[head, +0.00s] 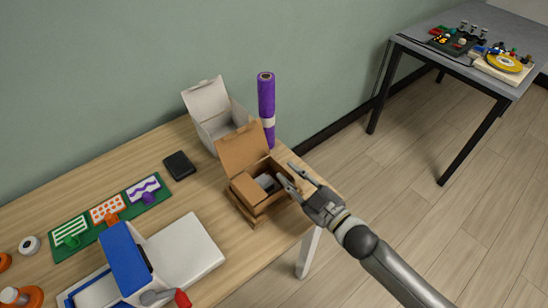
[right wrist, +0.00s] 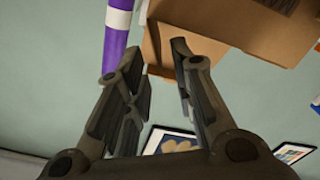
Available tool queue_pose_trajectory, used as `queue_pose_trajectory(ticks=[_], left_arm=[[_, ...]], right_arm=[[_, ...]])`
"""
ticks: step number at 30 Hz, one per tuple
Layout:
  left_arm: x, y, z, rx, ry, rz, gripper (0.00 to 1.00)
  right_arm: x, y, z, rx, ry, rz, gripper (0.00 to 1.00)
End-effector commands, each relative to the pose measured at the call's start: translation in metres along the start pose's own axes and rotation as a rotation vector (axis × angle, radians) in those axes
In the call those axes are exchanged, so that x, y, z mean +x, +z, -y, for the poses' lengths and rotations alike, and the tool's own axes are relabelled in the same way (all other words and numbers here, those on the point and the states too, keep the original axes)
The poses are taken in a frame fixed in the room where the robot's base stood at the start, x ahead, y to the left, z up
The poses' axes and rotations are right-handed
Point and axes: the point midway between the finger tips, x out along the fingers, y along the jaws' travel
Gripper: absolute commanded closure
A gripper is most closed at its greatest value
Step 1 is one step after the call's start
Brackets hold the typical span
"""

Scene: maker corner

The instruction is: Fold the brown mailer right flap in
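The brown mailer (head: 248,210) stands on the wooden table near its right end, its lid (head: 243,150) raised at the back. A folded brown panel (head: 248,188) shows at its left side, and a grey item (head: 267,183) lies inside. My right gripper (head: 287,174) is open at the mailer's right side, fingers pointing left toward it. It partly hides that side, so I cannot tell the right flap's exact angle. In the right wrist view, the mailer (right wrist: 230,30) lies beyond the parted, empty-looking fingers (right wrist: 155,54). My left gripper is not in view.
A purple roll (head: 266,95) stands upright behind the mailer, close to an open white box (head: 215,120). A black flat item (head: 180,165), a green board (head: 95,232) and a blue-and-white device (head: 127,260) occupy the left. Open floor lies right of the table.

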Motion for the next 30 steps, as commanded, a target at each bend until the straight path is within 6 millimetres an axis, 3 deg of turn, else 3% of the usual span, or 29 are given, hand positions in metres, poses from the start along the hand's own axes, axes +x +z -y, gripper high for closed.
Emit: queue_pose_trajectory(ticks=[6, 12, 24, 30], left_arm=[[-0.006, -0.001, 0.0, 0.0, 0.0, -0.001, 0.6], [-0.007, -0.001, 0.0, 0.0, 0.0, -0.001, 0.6], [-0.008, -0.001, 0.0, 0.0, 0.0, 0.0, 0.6], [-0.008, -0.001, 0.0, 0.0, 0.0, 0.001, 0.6]], right_arm=[[0.044, -0.002, -0.001, 0.001, 0.002, -0.001, 0.76], [0.068, 0.0, 0.0, 0.002, 0.001, 0.001, 0.76], [0.075, 0.0, 0.0, 0.001, 0.0, 0.001, 0.78], [0.074, 0.0, 0.0, 0.001, 0.0, 0.001, 1.0]])
